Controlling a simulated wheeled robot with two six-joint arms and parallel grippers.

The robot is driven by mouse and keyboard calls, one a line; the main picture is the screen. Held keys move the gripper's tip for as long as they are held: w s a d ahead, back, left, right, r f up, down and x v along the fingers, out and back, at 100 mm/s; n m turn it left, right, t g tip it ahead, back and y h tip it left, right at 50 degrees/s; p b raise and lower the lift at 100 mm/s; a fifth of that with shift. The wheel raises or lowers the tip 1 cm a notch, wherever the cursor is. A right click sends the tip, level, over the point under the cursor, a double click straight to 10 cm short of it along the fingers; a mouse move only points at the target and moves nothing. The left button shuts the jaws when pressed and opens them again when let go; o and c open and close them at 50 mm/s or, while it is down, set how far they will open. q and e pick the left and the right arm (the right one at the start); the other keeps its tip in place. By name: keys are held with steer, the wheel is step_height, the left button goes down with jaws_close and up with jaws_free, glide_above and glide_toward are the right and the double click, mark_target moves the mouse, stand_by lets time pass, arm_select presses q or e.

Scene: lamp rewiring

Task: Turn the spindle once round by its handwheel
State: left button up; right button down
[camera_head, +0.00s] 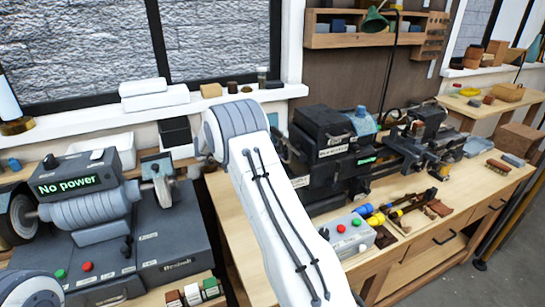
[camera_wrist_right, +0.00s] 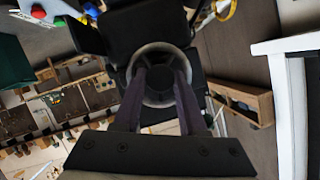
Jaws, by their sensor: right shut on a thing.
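The dark lathe (camera_head: 330,150) stands on the wooden bench at centre right. In the right wrist view, the spindle's handwheel shows as a pale grey ring with a dark centre (camera_wrist_right: 158,47) against the black headstock. My right gripper (camera_wrist_right: 160,82) has its two dark fingers against this wheel, one on each side of its middle, shut on it. In the head view my white right arm crosses the centre, and its wrist end is left of the headstock. The handwheel and the fingertips are hidden or too small to make out there. My left gripper is out of view.
A grey grinder-like machine with a "No power" display (camera_head: 68,185) stands at the left. A control box with coloured buttons (camera_head: 348,238) sits in front of the lathe. Yellow, blue and red-brown small tools lie right of it. A wall shelf (camera_head: 345,41) hangs behind.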

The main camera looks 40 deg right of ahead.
steer(key=n+g+h+b, duration=0.1)
steer(key=n+g+b, duration=0.2)
steer(key=n, duration=0.6)
steer(key=n+g+h+b, duration=0.2)
steer(key=n+g+b, duration=0.1)
steer(key=n+b, duration=0.5)
steer(key=f+n+g+h+b, duration=0.1)
steer(key=n+g+b, duration=0.2)
steer(key=n+b, duration=0.3)
steer(key=shift+w+d+f+n+h, duration=0.1)
steer(key=shift+w+n+h, duration=0.1)
steer(key=shift+n, duration=0.7)
steer(key=shift+w+n+h, duration=0.2)
steer(key=shift+n, duration=0.7)
stand_by(3.4)
